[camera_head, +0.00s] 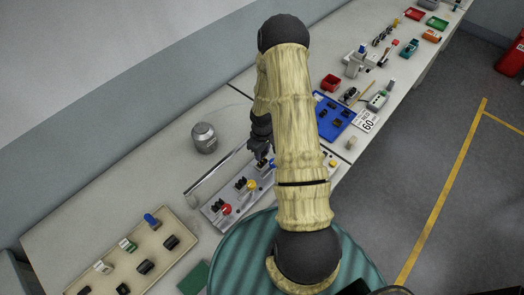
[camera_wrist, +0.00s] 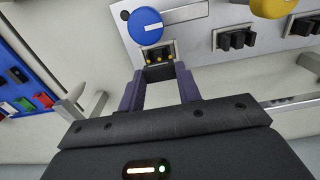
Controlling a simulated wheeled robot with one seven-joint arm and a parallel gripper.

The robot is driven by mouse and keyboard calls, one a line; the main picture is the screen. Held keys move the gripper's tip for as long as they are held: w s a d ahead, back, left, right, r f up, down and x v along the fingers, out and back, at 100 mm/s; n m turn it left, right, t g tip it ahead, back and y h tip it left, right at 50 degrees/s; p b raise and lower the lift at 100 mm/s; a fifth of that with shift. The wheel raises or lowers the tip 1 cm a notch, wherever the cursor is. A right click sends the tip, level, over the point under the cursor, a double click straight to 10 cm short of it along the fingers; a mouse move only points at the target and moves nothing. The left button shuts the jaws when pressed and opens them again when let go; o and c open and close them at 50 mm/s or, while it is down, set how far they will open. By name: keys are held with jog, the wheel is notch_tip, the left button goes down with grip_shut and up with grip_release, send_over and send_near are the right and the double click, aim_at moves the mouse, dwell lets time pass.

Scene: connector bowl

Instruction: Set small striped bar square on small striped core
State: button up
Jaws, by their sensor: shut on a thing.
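In the wrist view my gripper (camera_wrist: 160,80) is shut on a small dark block, which I take to be the small striped bar (camera_wrist: 159,73); no stripes can be made out. Just beyond it on the grey panel is a dark socket with yellow-orange dots (camera_wrist: 160,54), possibly the small striped core. The block and socket overlap in this view, so I cannot tell whether they touch. In the head view my gripper (camera_head: 262,152) is over the far end of the panel, partly behind my arm; the block is not clear there.
A blue knob with a white stripe (camera_wrist: 146,26) sits close beyond the socket. A yellow knob (camera_wrist: 272,8) and black connectors (camera_wrist: 237,39) are to the right. A metal pot (camera_head: 204,138), a blue tray (camera_head: 334,116) and a beige tray (camera_head: 137,250) stand around the panel (camera_head: 212,212).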

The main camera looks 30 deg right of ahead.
jog(key=shift+f+b, duration=1.1)
jog(key=shift+f, duration=0.45)
jog(key=o, duration=1.1)
jog(key=shift+c, duration=0.2)
notch_tip(320, 180, up, 17)
jog(key=b, duration=0.3)
jog(key=shift+r, duration=0.15)
jog(key=shift+d, duration=0.1)
